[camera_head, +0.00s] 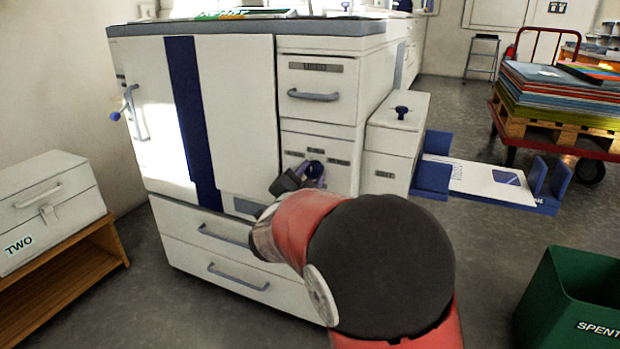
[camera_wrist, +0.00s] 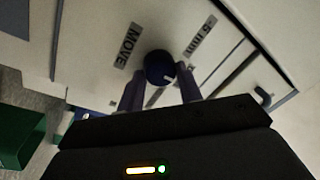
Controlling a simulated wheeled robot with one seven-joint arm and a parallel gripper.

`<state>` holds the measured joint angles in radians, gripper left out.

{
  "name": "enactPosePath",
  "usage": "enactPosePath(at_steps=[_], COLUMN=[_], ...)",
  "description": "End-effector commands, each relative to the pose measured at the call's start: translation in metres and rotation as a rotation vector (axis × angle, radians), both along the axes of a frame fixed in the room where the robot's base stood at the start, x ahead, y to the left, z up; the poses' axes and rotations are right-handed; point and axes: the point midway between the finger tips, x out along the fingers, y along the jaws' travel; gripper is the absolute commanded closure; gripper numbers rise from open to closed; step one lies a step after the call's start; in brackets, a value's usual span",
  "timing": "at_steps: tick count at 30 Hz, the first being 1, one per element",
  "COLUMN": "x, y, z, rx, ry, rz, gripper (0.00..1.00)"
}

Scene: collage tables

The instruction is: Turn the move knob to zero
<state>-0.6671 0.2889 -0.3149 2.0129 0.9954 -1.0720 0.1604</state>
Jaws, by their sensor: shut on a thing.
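The move knob (camera_wrist: 158,66) is a round dark blue knob on a pale panel in the wrist view. A short white mark shows on its face, toward the lower right. A label reading MOVE is to its left, and a label that seems to read "5 mm" is to its right. My gripper (camera_wrist: 160,76) is shut on the knob, one finger on each side. In the head view my gripper (camera_head: 301,180) is at the front of the white machine (camera_head: 235,100), below its upper drawer. My arm hides part of that area, and the mark cannot be read there.
A side unit (camera_head: 395,140) with a knob on top and a blue-ended tray (camera_head: 480,182) stand right of the machine. A green SPENT bin (camera_head: 565,300) is at lower right. A box marked TWO (camera_head: 50,205) sits at left on a wooden stand (camera_head: 75,265).

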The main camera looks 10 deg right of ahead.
Motion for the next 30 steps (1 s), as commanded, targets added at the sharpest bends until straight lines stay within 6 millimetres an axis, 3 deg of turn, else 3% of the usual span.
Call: enactPosePath(at_steps=[4, 5, 9, 20, 30], x=[0.000, 0.000, 0.000, -0.005, -0.054], y=[0.001, 0.001, 0.001, 0.003, 0.028], z=[0.000, 0.000, 0.000, -0.001, -0.006], rx=[-0.001, -0.001, -0.001, -0.001, -0.001], ry=[0.001, 0.001, 0.001, 0.002, 0.002], rz=[0.002, 0.002, 0.002, 0.003, 0.003], gripper=[0.88, 0.61, 0.43, 0.43, 0.43])
